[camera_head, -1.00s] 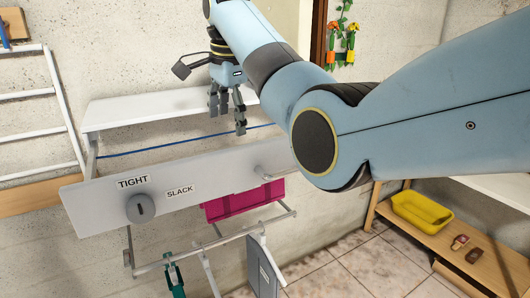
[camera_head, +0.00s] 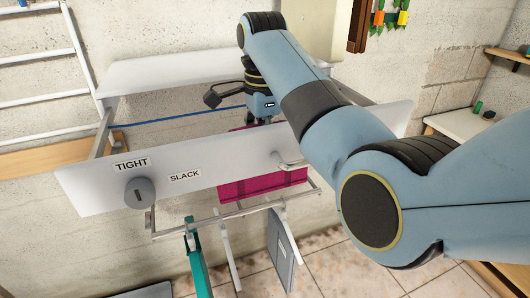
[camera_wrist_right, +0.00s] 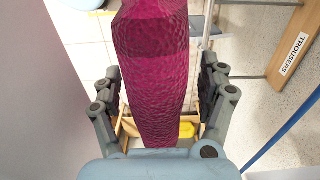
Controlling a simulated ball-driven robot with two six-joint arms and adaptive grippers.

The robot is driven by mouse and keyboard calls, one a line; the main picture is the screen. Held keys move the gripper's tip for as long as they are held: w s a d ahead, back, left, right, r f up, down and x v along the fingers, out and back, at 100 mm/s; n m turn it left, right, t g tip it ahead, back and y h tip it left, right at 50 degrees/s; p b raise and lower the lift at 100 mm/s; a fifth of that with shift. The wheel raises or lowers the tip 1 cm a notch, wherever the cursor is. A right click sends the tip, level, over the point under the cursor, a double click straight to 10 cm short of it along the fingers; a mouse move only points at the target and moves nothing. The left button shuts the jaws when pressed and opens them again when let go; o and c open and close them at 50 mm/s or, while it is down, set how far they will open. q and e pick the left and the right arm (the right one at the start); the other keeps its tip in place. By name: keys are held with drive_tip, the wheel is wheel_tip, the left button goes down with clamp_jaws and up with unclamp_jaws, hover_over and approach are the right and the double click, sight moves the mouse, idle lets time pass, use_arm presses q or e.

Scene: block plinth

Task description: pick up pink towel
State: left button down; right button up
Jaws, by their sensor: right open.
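The pink towel (camera_head: 262,186) hangs behind the white front panel (camera_head: 215,168). Its lower part shows below the panel, and a small piece shows above it beside my right gripper. My right arm comes in from the right, and its gripper reaches down behind the panel, with its fingers hidden in the head view. In the right wrist view the towel (camera_wrist_right: 152,70) hangs between the two parted fingers of my right gripper (camera_wrist_right: 160,72). Gaps show between the towel and the fingers on both sides. My left gripper is not in view.
The panel bears TIGHT and SLACK labels and a grey knob (camera_head: 139,193). A blue line (camera_head: 185,116) runs behind it, below a white shelf (camera_head: 180,70). A metal rail (camera_head: 235,212) with hanging items, one teal (camera_head: 196,262), lies below.

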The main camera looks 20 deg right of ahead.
drive_tip(key=shift+a, duration=0.4)
drive_tip(key=shift+s+a, duration=0.15)
drive_tip(key=shift+a, duration=0.05)
drive_tip(key=shift+c, duration=0.3)
drive_tip(key=shift+r, duration=0.1)
drive_tip(key=shift+c, duration=1)
drive_tip(key=shift+d, duration=0.15)
drive_tip(key=shift+c, duration=1.2)
drive_tip(key=shift+d, duration=0.1)
drive_tip(key=shift+c, duration=1.2)
drive_tip(key=c, duration=0.6)
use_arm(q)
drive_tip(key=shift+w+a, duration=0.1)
use_arm(e)
drive_tip(key=shift+c, duration=0.2)
